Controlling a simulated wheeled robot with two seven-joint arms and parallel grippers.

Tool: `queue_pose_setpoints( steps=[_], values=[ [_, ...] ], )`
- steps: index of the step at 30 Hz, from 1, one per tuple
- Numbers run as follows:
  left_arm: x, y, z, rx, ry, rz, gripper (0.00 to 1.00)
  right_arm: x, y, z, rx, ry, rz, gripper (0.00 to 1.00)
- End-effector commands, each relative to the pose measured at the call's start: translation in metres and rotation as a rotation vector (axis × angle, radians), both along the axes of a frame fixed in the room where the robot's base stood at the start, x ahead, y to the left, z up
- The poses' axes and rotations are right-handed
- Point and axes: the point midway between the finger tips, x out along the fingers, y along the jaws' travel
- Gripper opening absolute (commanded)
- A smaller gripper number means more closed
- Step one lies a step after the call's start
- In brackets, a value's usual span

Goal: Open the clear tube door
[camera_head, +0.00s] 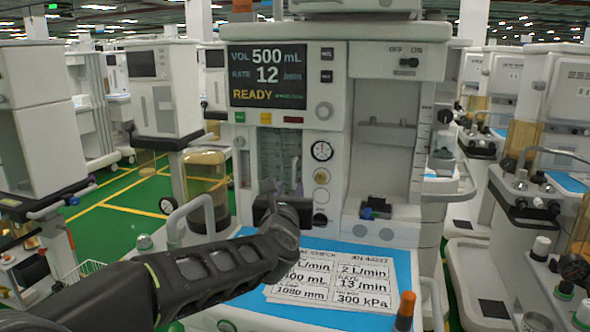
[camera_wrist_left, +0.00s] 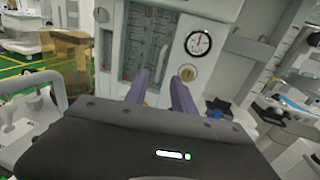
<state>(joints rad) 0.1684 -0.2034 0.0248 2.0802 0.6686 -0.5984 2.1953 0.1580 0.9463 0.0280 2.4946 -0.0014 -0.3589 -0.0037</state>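The clear tube door (camera_head: 280,150) is a tall transparent panel over the flow tubes on the front of the anaesthesia cart, below the display. It looks closed, and its lower part is hidden behind my left gripper. It also shows in the left wrist view (camera_wrist_left: 145,45), upper middle. My left gripper (camera_head: 283,187) is in front of the lower end of the door. My right gripper is not in view.
A round gauge (camera_head: 322,151) and a brass-coloured knob (camera_head: 321,177) sit right of the door. An amber canister (camera_head: 207,190) stands to the left. The blue worktop (camera_head: 258,303) with printed cards (camera_head: 340,275) lies below my left arm. Other carts stand on both sides.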

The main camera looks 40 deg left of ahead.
Motion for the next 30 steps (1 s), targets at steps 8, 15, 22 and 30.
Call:
queue_pose_setpoints(
  steps=[8,15,22,30],
  values=[
    [0.0,0.0,0.0,0.001,0.001,-0.001,0.31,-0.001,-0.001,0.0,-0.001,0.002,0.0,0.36],
    [0.008,0.004,0.0,0.0,0.002,-0.001,0.31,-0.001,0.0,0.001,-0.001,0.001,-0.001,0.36],
    [0.035,0.021,0.0,-0.001,0.003,0.001,0.31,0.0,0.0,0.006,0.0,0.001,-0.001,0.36],
    [0.064,0.037,0.0,0.001,0.002,-0.001,0.31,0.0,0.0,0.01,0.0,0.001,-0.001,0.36]
  ],
)
